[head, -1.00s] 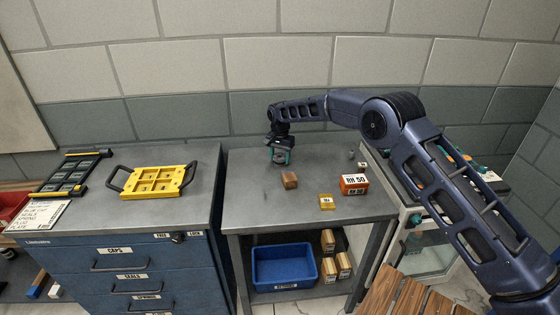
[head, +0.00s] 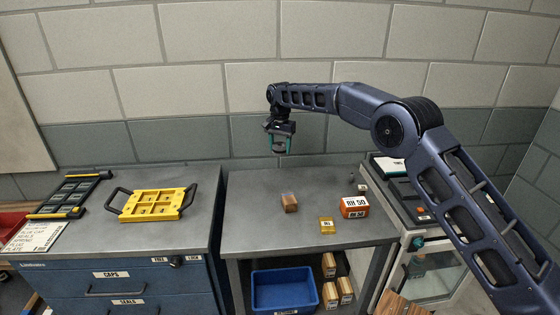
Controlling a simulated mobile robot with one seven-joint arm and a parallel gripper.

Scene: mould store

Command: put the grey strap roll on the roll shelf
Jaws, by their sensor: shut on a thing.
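My gripper (head: 281,149) hangs above the back of the grey metal table, in front of the wall, with its teal-edged fingers pointing down. It is shut on a small greyish thing that the fingers largely hide; it seems to be the grey strap roll. The held thing is clear of the table top. No other grey strap roll shows clearly. I cannot pick out a shelf marked for rolls in this view.
The table top (head: 250,235) holds a brown block (head: 289,202), a yellow box (head: 327,225) and an orange RH 50 box (head: 354,206). Below are a blue bin (head: 284,292) and several tan boxes. A yellow frame (head: 155,204) lies on the blue drawer cabinet (head: 110,275). A white cabinet stands right.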

